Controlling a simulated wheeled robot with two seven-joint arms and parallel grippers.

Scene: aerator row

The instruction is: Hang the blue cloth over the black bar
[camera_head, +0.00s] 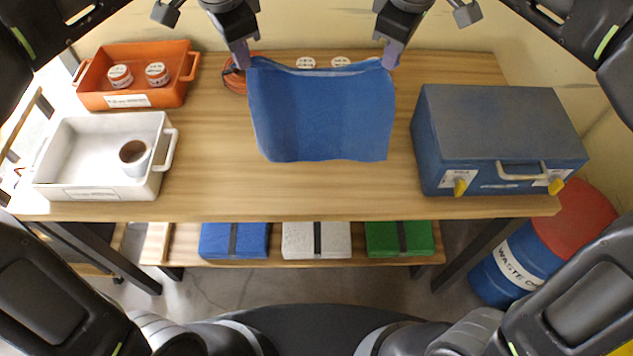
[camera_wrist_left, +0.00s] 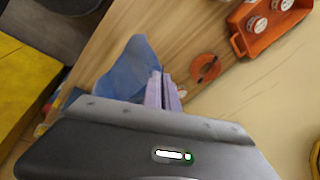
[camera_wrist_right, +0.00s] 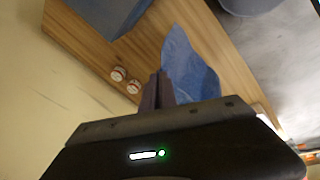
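The blue cloth (camera_head: 322,115) is spread between my two grippers and hangs down in front of the table's rear part, its top edge sagging slightly. My left gripper (camera_head: 243,62) is shut on its top left corner; the cloth also shows in the left wrist view (camera_wrist_left: 128,72) beside the fingers. My right gripper (camera_head: 391,62) is shut on its top right corner; the cloth also shows in the right wrist view (camera_wrist_right: 188,65). I cannot make out the black bar in any view. The cloth hides the middle of the table behind it.
An orange tray (camera_head: 135,101) with two jars and a white tray (camera_head: 110,193) with a cup stand left. A blue case (camera_head: 500,140) stands right. Two white-lidded jars (camera_head: 340,61) and an orange coil (camera_head: 235,80) are behind the cloth. The table's front middle (camera_head: 300,190) is clear.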

